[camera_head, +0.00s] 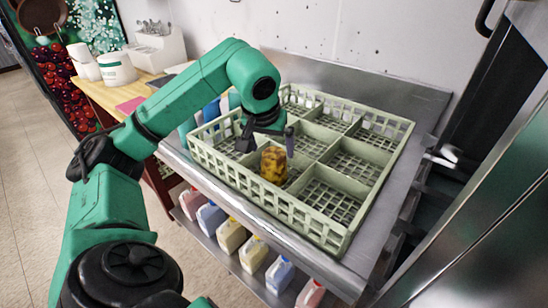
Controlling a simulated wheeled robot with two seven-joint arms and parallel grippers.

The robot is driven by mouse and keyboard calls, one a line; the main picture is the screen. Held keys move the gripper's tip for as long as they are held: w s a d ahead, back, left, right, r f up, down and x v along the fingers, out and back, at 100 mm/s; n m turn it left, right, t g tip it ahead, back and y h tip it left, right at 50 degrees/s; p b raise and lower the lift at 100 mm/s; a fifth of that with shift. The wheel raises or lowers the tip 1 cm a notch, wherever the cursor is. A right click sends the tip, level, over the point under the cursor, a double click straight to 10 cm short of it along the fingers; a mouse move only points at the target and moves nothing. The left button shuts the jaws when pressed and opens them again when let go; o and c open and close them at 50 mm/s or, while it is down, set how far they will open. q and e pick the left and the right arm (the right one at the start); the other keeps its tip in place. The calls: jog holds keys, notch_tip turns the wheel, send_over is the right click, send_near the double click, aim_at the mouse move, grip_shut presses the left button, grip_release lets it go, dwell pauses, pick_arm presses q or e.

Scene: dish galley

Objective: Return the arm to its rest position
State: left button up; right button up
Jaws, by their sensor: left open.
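My left arm comes in from the left and reaches over a pale green dish rack (370,152) divided into compartments. My left gripper (267,143) is open at the near-left part of the rack, its dark fingers spread apart. A mottled yellow-brown cup or glass (273,166) stands in a compartment just below and in front of the fingers. The gripper does not appear to hold it; whether a finger touches it I cannot tell. My right gripper is not in view.
The rack sits on a steel counter (405,95) against a white wall. Several coloured jugs (231,236) stand on a shelf below. A wooden table (133,85) at the left holds a white tub (117,69) and a utensil holder (160,46). Steel equipment (490,190) stands close on the right.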

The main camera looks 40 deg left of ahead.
pick_arm(q)
jog(key=shift+v, duration=2)
